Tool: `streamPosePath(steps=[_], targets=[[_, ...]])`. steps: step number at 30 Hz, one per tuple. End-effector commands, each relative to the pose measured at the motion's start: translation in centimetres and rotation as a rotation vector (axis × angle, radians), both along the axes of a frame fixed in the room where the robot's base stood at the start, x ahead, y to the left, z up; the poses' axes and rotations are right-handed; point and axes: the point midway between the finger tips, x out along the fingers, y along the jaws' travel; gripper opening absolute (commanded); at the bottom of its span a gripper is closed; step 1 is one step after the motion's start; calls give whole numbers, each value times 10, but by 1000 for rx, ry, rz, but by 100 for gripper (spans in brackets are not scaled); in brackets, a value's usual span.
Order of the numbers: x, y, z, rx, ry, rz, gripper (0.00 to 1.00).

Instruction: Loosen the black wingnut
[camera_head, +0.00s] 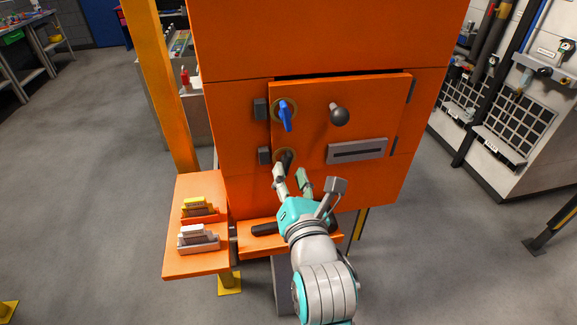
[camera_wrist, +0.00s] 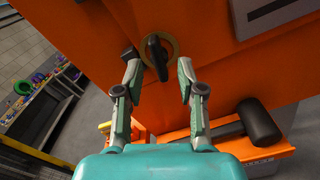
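The black wingnut (camera_wrist: 158,58) sits on a brass-coloured ring on the orange panel, at the top middle of the wrist view. In the head view the black wingnut (camera_head: 286,157) is at the panel's lower left, partly hidden by a fingertip. My gripper (camera_wrist: 158,72) is open, one finger to each side of the wingnut. I cannot tell whether either finger touches it. In the head view my gripper (camera_head: 290,173) reaches up to the panel from below. A blue wingnut (camera_head: 285,115) is on a similar ring above the black one.
A black-headed mallet (camera_wrist: 258,122) lies on the ledge below. An orange side shelf (camera_head: 176,262) at left holds two small block-like items.

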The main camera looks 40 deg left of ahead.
Motion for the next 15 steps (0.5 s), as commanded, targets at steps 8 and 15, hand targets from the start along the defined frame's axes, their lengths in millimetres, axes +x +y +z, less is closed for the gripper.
streamPosePath(steps=[8, 15], targets=[[6, 7, 0, -1, 0, 0, 39], [14, 16, 0, -1, -2, 0, 39]])
